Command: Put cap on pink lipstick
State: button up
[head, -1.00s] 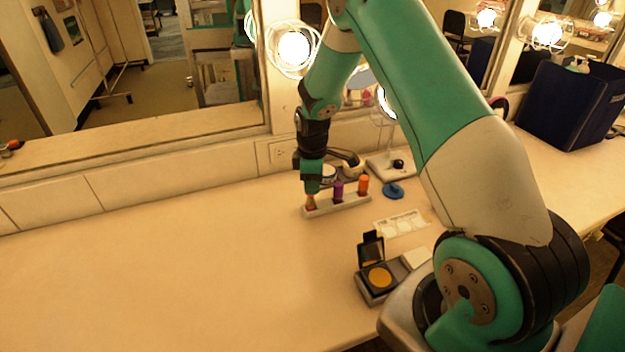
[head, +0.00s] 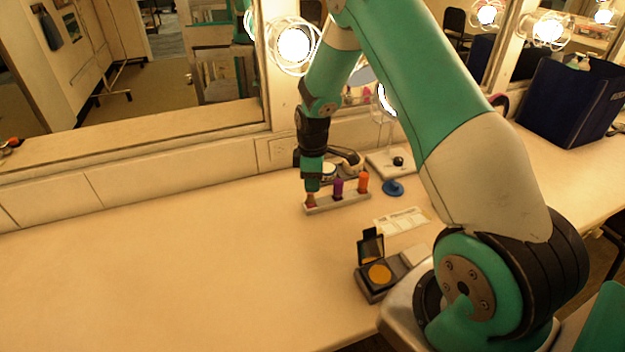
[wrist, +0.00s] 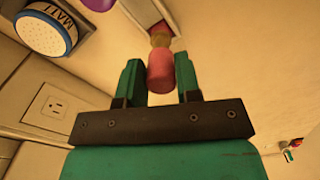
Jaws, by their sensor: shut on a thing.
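My gripper (head: 312,190) points down over the left end of a small pale rack (head: 346,204). In the wrist view my gripper (wrist: 160,85) has its two green fingers on either side of a pinkish-red cylinder (wrist: 161,73), which looks like the cap. A gold-tan band (wrist: 160,39) shows just beyond the cylinder, in line with it. I cannot tell whether the cap and the band are joined or only touching. In the head view the pink lipstick (head: 311,202) shows only as a small patch under the fingers.
A purple lipstick (head: 338,188) and an orange lipstick (head: 363,182) stand in the rack to the right. The counter at left is clear.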

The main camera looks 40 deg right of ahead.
jog(key=shift+f+b, duration=0.55)
jog(key=shift+f, duration=0.75)
dwell(2.2)
jog(key=o, duration=1.5)
jog(key=shift+c, duration=0.2)
jog(key=shift+r, duration=0.15)
jog(key=shift+r+p, duration=2.65)
jog(key=shift+r, duration=0.75)
grip_shut()
